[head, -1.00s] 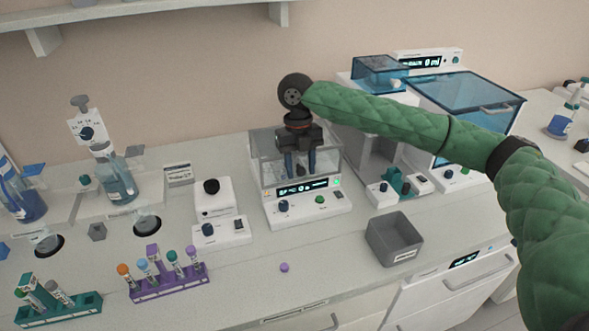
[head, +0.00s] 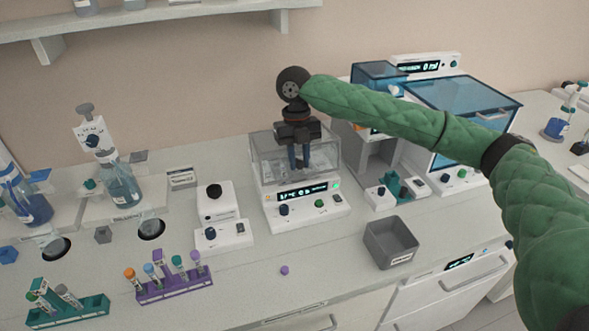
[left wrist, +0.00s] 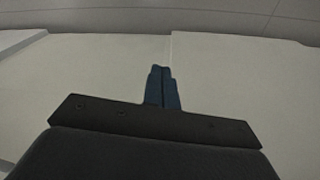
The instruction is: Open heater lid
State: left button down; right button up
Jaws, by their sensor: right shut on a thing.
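The heater (head: 330,206) is a white bench unit with a lit display, knobs and a clear, box-shaped lid (head: 268,166) over its top. My right gripper (head: 299,166) points straight down at the clear lid, its blue fingers close together. It is shut on what looks like the lid's handle, though the fingers and clear walls mostly hide the grip. The lid still appears to sit over the heater; any small gap under it cannot be told. My left gripper (left wrist: 163,72) shows only in the left wrist view, its blue fingers together with nothing visible between them.
A small white device (head: 222,236) stands left of the heater, and a grey bin (head: 390,243) at its front right. Purple (head: 175,290) and teal (head: 75,312) tube racks stand at front left. Blue-lidded machines (head: 460,92) stand behind my right arm. A purple ball (head: 284,270) lies in front.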

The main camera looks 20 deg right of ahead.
jog(key=shift+r, duration=0.25)
jog(key=shift+w+r+p, duration=0.3)
jog(key=shift+r+p, duration=0.2)
jog(key=shift+p, duration=0.1)
jog(key=shift+w+r+p, duration=0.3)
jog(key=shift+r+p, duration=0.2)
jog(key=shift+p, duration=0.05)
jog(key=shift+w+r+p, duration=0.4)
jog(key=shift+r+p, duration=0.05)
jog(key=shift+w+r+p, duration=0.5)
jog(key=shift+r+p, duration=0.15)
jog(key=shift+r, duration=0.05)
jog(key=shift+w+r+p, duration=0.7)
jog(key=shift+w, duration=0.1)
jog(key=shift+w+r, duration=0.1)
